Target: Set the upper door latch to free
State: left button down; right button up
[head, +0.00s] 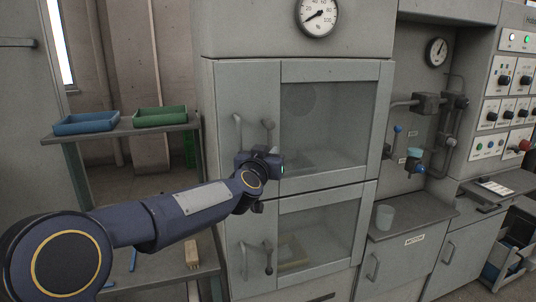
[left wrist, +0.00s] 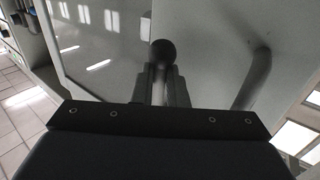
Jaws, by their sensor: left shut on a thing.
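The upper cabinet door (head: 300,72) is closed, with a grey frame and a window. In the left wrist view the ball knob (left wrist: 163,52) sticks out past the fingertips, and the left gripper (left wrist: 162,88) is shut on the lever just behind the knob. The latch's pivot is hidden. My right gripper is not in view.
A curved fixed pull handle (head: 238,132) stands just left of the latch; it also shows in the left wrist view (left wrist: 252,80). Below is a lower door (head: 330,196) with its own latch (head: 268,260). A shelf (head: 100,132) with blue and green trays stands left.

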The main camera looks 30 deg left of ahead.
pick_arm(q)
jog(key=shift+f, duration=0.25)
jog(key=shift+w+f+b, duration=0.1)
jog(key=shift+f+b, duration=0.1)
jog(key=shift+b, duration=0.3)
jog(key=shift+w+d+r+n+y+b, duration=1)
jog(key=shift+n+y+b, duration=1.2)
jog(key=shift+n, duration=1.6)
jog(key=shift+w+d+r+n+y+b, duration=1)
jog(key=shift+n+y+b, duration=1.2)
jog(key=shift+n, duration=1.6)
jog(key=shift+w+d+r+n+y+b, duration=0.95)
jog(key=shift+n+y+b, duration=1.2)
jog(key=shift+n, duration=1.65)
jog(key=shift+w+a+r, duration=0.15)
jog(key=shift+a+r, duration=0.05)
jog(key=shift+r, duration=0.15)
jog(key=c, duration=1.4)
grip_release()
jog(key=shift+w+d, duration=0.1)
jog(key=shift+w, duration=0.05)
